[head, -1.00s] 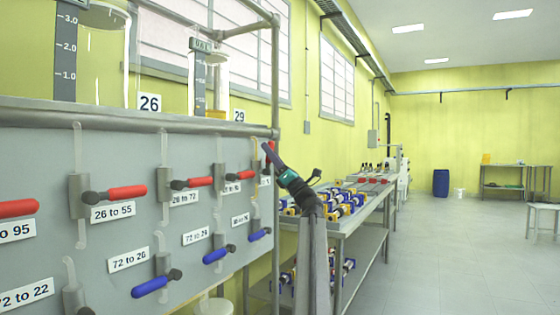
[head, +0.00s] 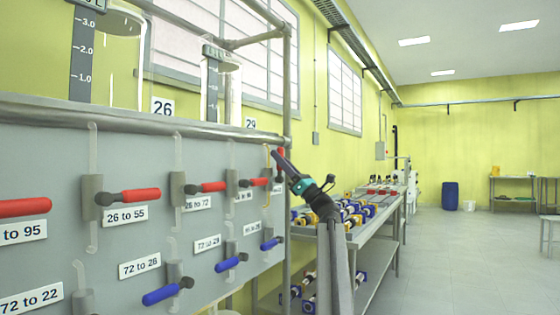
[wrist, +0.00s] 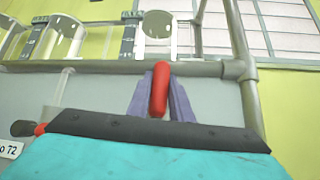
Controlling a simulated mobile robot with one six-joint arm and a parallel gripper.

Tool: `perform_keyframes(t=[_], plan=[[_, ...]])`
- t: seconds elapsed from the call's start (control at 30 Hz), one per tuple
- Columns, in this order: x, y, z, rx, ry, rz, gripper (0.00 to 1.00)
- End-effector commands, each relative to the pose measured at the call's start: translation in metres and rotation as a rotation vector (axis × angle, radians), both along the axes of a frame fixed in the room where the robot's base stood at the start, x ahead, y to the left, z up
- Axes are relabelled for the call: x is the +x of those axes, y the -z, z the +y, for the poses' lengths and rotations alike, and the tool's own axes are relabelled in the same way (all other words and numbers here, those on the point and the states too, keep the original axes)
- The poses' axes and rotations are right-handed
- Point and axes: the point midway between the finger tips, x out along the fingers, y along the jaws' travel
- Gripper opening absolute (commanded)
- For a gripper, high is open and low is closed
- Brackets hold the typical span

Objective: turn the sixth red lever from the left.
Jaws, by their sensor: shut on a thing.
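My gripper (head: 281,158) is at the right end of the grey panel. It is shut on a red lever (wrist: 160,90), which stands about upright between the two purple fingers in the wrist view. In the head view only a little of that lever shows beside the fingers. Other red levers lie sideways in a row to the left: one at the left edge (head: 24,207), one above "26 to 55" (head: 140,195), one above "26 to 72" (head: 213,187), and a smaller one (head: 259,182). The left part of the panel is out of view, so I cannot count the full row.
Blue levers (head: 162,294) form a lower row. A metal pipe (head: 150,121) runs above the panel, and an upright post (head: 287,90) stands close by my gripper. A bench (head: 357,238) with several parts is to the right.

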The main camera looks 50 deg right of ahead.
Motion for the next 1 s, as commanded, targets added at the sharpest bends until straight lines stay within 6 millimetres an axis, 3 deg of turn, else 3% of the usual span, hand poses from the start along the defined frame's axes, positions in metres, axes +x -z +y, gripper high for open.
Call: perform_keyframes(t=[0.13, 0.17, 0.27, 0.67, 1.0], plan=[[0.000, -0.003, -0.002, 0.004, 0.006, -0.003, 0.00], [0.000, -0.003, -0.002, 0.005, 0.005, -0.003, 0.24], [0.001, -0.002, 0.000, 0.004, 0.002, -0.003, 0.38], [0.001, 0.002, 0.003, 0.003, -0.004, 0.000, 0.38], [-0.021, 0.025, -0.004, 0.004, -0.004, 0.000, 0.38]])
